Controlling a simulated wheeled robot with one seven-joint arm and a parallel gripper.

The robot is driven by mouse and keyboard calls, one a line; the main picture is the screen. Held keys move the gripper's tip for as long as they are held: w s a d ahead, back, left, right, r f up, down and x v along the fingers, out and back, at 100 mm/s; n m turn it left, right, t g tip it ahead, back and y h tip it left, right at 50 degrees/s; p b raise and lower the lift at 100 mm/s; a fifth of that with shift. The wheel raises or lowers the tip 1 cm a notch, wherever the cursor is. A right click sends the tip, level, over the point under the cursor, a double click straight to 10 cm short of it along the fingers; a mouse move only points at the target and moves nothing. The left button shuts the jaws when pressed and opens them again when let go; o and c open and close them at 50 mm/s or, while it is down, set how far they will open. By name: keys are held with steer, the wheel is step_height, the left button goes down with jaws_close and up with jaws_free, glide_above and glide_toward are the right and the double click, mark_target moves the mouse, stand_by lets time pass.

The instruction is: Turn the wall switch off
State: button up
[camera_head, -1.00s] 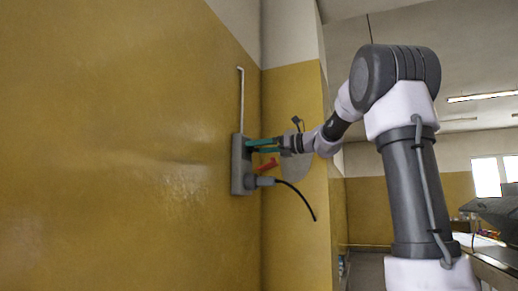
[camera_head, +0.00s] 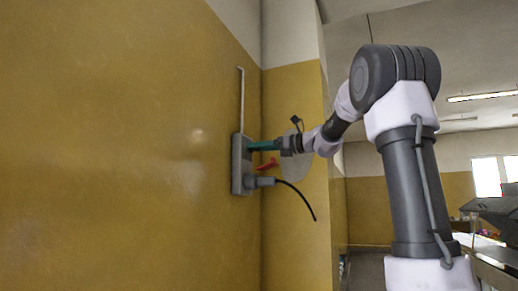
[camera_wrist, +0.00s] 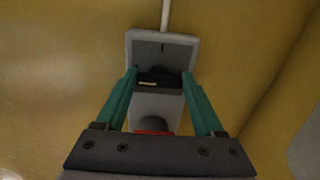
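The wall switch is a grey box (camera_head: 237,165) fixed to the yellow wall near the corner. My gripper (camera_head: 252,147) has teal fingers that reach to the upper part of the box. In the wrist view, my gripper (camera_wrist: 159,75) is open, with the fingers apart on either side of the box front (camera_wrist: 158,106) and nothing held between them. Whether the fingertips touch the box cannot be told.
A thin pale conduit (camera_head: 241,98) runs up the wall from the box. A black cable (camera_head: 298,193) hangs from a grey plug (camera_head: 264,181) low on the box. The wall corner is close on the right. A table with dark equipment (camera_head: 495,212) stands at the far right.

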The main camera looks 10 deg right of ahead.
steer(key=o, duration=0.4)
steer(key=shift+d, duration=0.1)
steer(key=v, duration=1)
steer(key=shift+s+d, duration=0.25)
